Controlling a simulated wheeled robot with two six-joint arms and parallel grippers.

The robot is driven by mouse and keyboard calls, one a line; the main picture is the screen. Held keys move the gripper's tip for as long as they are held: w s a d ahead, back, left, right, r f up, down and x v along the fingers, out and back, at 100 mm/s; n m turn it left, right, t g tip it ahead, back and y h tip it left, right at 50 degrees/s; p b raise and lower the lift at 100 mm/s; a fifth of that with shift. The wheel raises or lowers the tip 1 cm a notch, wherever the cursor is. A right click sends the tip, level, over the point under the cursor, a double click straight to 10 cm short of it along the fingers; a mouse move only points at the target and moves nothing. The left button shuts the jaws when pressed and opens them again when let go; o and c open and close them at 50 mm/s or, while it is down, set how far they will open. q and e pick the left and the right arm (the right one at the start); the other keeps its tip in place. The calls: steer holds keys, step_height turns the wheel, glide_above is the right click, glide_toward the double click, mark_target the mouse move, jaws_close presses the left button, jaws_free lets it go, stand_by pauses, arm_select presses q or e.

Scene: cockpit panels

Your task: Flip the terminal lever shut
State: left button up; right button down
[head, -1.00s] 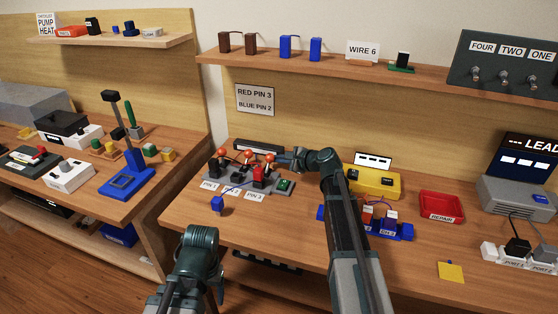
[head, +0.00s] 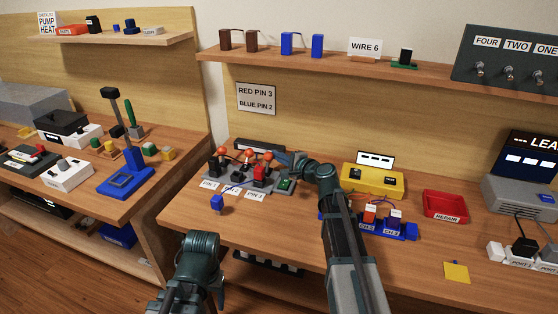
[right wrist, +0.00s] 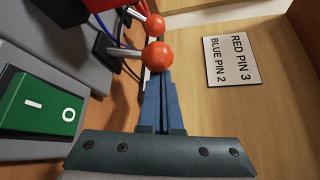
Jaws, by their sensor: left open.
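The terminal block (head: 247,184) stands on the bench with three orange-balled levers above its pin labels. The rightmost lever's ball (head: 268,156) is closest to my right gripper (head: 277,158), which reaches in from the right. In the right wrist view, my right gripper (right wrist: 162,85) looks shut, its narrow fingers together. The near orange ball (right wrist: 158,55) overlaps the fingertips there; I cannot tell whether they touch. A second ball (right wrist: 155,25) is just beyond it. My left gripper (head: 212,292) hangs low in front of the bench, away from the block, mostly hidden by its arm.
A green rocker switch (head: 286,184) is at the block's right end. A small blue cube (head: 217,203) lies in front. A yellow box (head: 373,181), a blue connector base (head: 408,231) and a red repair tray (head: 445,205) are to the right. A sign (head: 255,98) hangs behind.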

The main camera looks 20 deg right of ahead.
steer(key=shift+s+a+r+p, duration=0.25)
steer(key=shift+s+r+p, duration=0.05)
steer(key=shift+s+r, duration=0.1)
arm_select(q)
steer(key=shift+r, duration=0.5)
arm_select(e)
steer(key=shift+s+a+r, duration=0.1)
steer(key=shift+s+a, duration=0.2)
steer(key=shift+s, duration=0.1)
steer(key=shift+s+a, duration=0.1)
steer(key=shift+s, duration=0.1)
